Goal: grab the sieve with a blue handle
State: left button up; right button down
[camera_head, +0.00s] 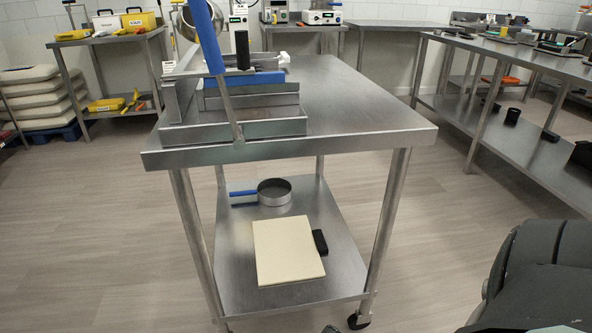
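The sieve (274,191) is a round metal ring with a dark mesh, lying flat on the lower shelf of the steel table. Its blue handle (243,193) points left. It lies behind a cream board and beneath the tabletop, with open space above it. Neither of my grippers can be made out. A dark grey part of my own body fills the lower right corner.
The steel table (350,115) carries a metal depositor (235,128) with a long blue-handled lever (205,38). The lower shelf (338,255) also holds the cream board (286,250) and a small black block (320,242).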

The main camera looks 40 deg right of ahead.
aim_at(273, 191)
jog(key=z, duration=1.15)
jog(key=i+l+z, duration=0.15)
jog(key=l+z, duration=0.2)
jog(key=i+l+z, duration=0.2)
jog(key=l+z, duration=0.2)
jog(key=i+l+z, duration=0.55)
jog(key=z, duration=0.2)
jog(key=i+l+z, duration=0.25)
jog(key=z, duration=0.15)
jog(key=i+l+z, duration=0.35)
jog(key=i+u, duration=0.3)
jog(key=u, duration=0.15)
jog(key=i+u, duration=0.6)
jog(key=u, duration=0.25)
jog(key=i+j+u, duration=0.15)
jog(key=i+u, duration=0.3)
jog(key=i, duration=0.2)
jog(key=i+u, duration=0.45)
jog(key=i, duration=1.05)
jog(key=i+u, duration=0.15)
jog(key=i, duration=0.65)
jog(key=i+u, duration=0.2)
jog(key=i, duration=0.3)
jog(key=i+l+u, duration=0.15)
jog(key=i, duration=0.4)
jog(key=i+l+u, duration=0.2)
jog(key=i, duration=0.3)
jog(key=j, duration=0.1)
